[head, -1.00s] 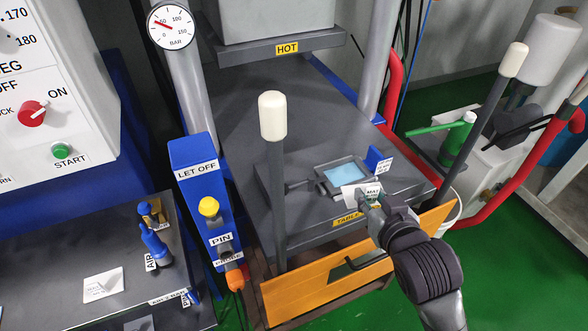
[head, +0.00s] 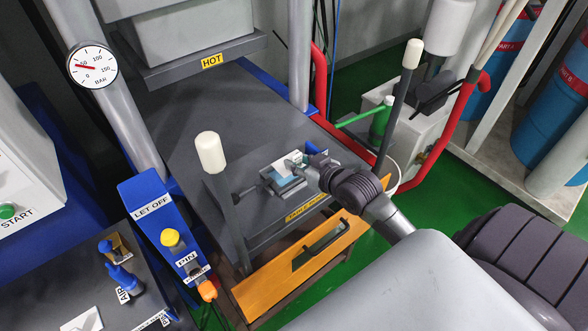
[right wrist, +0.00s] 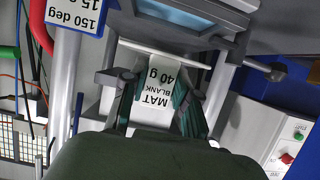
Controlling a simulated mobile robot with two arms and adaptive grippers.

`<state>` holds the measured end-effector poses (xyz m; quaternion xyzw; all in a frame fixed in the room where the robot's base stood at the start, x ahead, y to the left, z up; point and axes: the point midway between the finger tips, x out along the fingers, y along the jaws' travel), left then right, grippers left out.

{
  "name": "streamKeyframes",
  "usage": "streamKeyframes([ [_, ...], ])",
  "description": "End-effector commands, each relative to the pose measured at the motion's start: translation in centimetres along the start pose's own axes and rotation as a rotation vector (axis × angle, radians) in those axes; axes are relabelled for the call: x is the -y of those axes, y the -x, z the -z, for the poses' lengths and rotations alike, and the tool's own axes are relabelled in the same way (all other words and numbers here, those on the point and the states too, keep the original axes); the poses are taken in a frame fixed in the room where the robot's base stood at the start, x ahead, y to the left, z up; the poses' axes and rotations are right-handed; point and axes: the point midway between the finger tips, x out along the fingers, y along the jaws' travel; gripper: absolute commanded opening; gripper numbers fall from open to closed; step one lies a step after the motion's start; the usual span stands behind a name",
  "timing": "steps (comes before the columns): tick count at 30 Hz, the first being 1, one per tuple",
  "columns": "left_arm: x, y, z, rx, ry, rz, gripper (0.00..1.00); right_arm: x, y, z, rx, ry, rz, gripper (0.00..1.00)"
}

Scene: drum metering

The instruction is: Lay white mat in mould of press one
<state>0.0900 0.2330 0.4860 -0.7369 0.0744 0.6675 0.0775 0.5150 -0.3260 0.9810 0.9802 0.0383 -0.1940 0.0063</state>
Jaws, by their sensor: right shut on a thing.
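The white mat (head: 286,163) is a small flat sheet; in the right wrist view the mat (right wrist: 152,112) is labelled "MAT BLANK 40 g". My right gripper (head: 298,164) is shut on it and holds it over the mould. The mould (head: 271,178) is a small grey frame with a light blue inside, on the press table (head: 300,210). The mould (right wrist: 187,14) also shows at the top of the wrist view, partly cut off. The mat and gripper hide part of the mould; I cannot tell whether the mat touches it. My left gripper is out of view.
The upper platen marked HOT (head: 212,61) hangs behind the mould. A white-capped lever (head: 211,152) stands left of the mould and another (head: 411,54) stands to its right. A blue LET OFF box (head: 152,208) is at the left. The table behind the mould is clear.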

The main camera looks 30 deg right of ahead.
Motion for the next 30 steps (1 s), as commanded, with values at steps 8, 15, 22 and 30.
streamKeyframes([
  [8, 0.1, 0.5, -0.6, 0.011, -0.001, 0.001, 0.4, 0.1, -2.2, -1.4, 0.005, -0.001, 0.0, 0.0],
  [15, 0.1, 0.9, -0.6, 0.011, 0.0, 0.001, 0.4, 0.1, -3.2, -4.0, 0.001, 0.001, -0.001, 0.0],
  [22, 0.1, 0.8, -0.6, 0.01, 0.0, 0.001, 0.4, 0.1, -3.2, -4.0, 0.001, 0.002, -0.001, 0.0],
  [30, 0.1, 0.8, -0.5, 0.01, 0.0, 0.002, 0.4, 0.1, -3.2, -4.2, 0.001, 0.002, 0.0, 0.54],
])
